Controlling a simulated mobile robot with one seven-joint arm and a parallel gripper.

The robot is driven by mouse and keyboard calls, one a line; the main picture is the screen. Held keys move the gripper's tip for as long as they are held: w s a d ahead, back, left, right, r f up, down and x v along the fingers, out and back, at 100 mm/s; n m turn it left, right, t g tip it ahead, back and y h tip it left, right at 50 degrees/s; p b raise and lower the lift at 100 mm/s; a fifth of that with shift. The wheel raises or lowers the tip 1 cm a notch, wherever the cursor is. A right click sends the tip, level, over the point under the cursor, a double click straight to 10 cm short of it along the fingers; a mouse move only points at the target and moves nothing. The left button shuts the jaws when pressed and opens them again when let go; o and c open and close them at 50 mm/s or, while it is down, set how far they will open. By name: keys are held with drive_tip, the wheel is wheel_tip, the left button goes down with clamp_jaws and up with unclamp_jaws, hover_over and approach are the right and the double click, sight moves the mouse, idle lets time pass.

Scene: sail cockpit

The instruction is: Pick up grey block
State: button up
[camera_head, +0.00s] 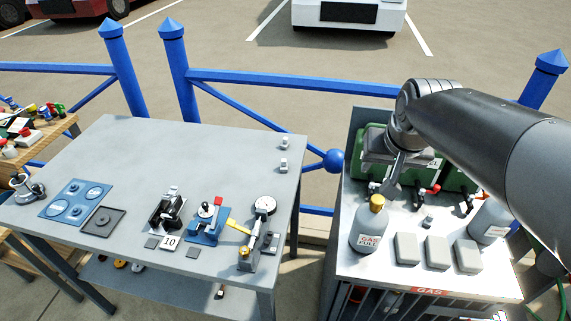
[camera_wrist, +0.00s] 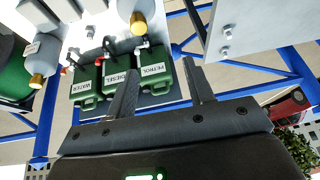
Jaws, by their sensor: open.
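Several grey blocks lie on the metal cart at the right in the head view. Three larger rounded ones stand in a row near its front edge: a left block (camera_head: 406,248), a middle block (camera_head: 438,252) and a right block (camera_head: 467,255). Pale blocks (camera_wrist: 36,15) at the top left of the wrist view look like the same row. My gripper (camera_head: 393,182) is over the back part of the cart, behind the left gas bottle. In the wrist view my gripper (camera_wrist: 160,86) has its fingers wide apart with nothing between them.
A gas bottle (camera_head: 369,230) with a yellow cap stands left of the blocks, another (camera_head: 490,222) right. Green jerrycans (camera_wrist: 117,78) stand at the cart's back. The grey table (camera_head: 120,160) at left holds small fixtures; a blue railing (camera_head: 290,81) runs behind.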

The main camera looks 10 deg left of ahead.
drive_tip(key=w+a+f, duration=0.2)
drive_tip(key=w+a, duration=0.4)
drive_tip(key=w, duration=0.2)
drive_tip(key=n, duration=0.1)
approach(284, 161)
drive_tip(key=shift+g, duration=0.4)
drive_tip(key=x, duration=0.4)
drive_tip(key=shift+w+d, duration=0.1)
drive_tip(key=shift+w, duration=0.3)
drive_tip(key=shift+x, duration=2.95)
drive_tip(key=shift+s, duration=0.1)
clamp_jaws()
